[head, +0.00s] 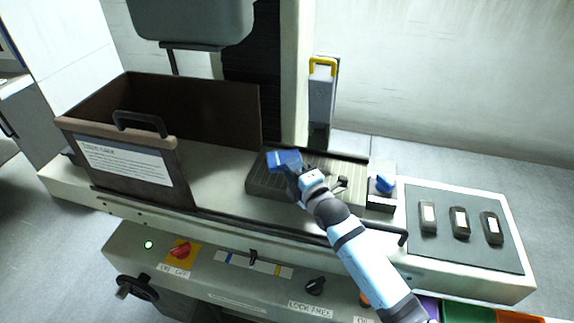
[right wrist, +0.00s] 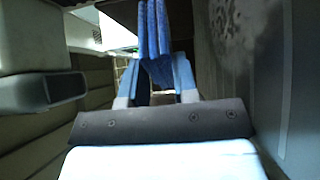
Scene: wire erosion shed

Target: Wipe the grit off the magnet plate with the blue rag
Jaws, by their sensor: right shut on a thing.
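The magnet plate (head: 262,186) is a dark, striped slab on the machine bed in the head view. My right gripper (head: 288,168) is over its left part and hides some of it. The gripper is shut on the blue rag (head: 284,158); the folded rag also shows between the fingers in the right wrist view (right wrist: 152,30). I cannot tell whether the rag touches the plate. Small dark marks show on the plate just right of the gripper; I cannot tell if they are grit. My left gripper is out of view.
A brown open-topped guard box (head: 190,166) with a handle stands left of the plate. A blue knob (head: 385,183) is at the plate's right end. A dark mat (head: 465,258) with several small blocks lies further right. The control panel (head: 210,277) runs along the front.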

